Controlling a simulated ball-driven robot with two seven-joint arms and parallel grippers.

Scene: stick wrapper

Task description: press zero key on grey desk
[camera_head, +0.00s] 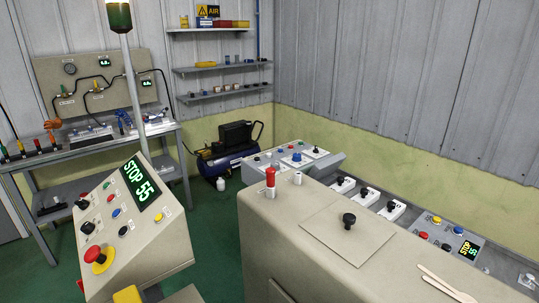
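A grey desk (428,233) runs behind the beige machine on the right. Its near part carries a small display (468,250) reading "STOP 55", a red button (423,235), a blue button (458,230), a yellow button (437,220) and a dark button (446,247). The key labels are too small to read, so I cannot tell which key is zero. The machine hides part of the desk's front. Neither of my grippers is in view.
A beige tilted console (128,225) with a red emergency stop (98,254) stands left. Green floor (213,255) shows between them.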

